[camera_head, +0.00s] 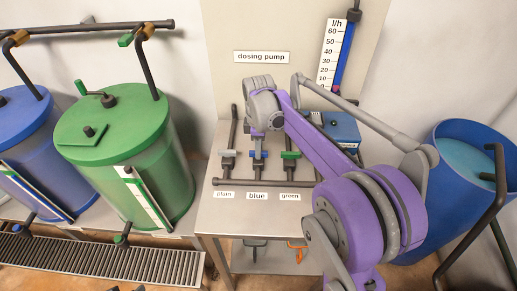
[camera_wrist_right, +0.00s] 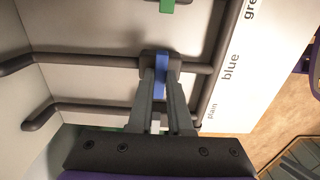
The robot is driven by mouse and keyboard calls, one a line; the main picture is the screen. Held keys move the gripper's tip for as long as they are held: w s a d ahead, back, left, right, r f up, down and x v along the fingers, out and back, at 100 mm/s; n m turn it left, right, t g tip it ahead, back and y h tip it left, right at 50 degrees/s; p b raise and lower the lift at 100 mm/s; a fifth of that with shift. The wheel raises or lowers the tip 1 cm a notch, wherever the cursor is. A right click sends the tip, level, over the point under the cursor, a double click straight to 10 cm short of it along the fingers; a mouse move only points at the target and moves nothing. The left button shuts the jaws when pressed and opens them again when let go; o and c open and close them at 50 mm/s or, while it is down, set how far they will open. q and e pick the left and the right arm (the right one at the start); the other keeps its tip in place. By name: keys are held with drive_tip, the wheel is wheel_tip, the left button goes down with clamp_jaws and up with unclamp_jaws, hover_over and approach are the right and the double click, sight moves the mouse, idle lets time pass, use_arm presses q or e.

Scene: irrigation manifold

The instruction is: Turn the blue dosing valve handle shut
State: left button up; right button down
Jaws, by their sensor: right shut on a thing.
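The blue valve handle (camera_head: 258,155) sits on the middle pipe above the "blue" label (camera_head: 257,196). My right gripper (camera_wrist_right: 160,78) reaches it from above, with its two fingers shut on either side of the blue handle (camera_wrist_right: 161,76). In the right wrist view the handle looks crosswise to its own pipe (camera_wrist_right: 95,58). In the head view my right wrist and hand hide much of the blue branch. My left gripper is in neither view.
The green handle (camera_head: 290,155) is close on the right, the plain valve (camera_head: 228,155) close on the left. A cross pipe (camera_head: 235,183) runs below them. A blue pump box (camera_head: 341,128) stands behind; a blue barrel (camera_head: 445,190) is at right. Green (camera_head: 100,125) and blue tanks stand left.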

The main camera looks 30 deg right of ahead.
idle(0.5)
drive_tip(key=c, duration=0.8)
unclamp_jaws()
drive_tip(key=shift+c, duration=0.2)
wheel_tip(320, 180, up, 11)
drive_tip(key=shift+p, duration=0.35)
drive_tip(key=shift+f, duration=0.1)
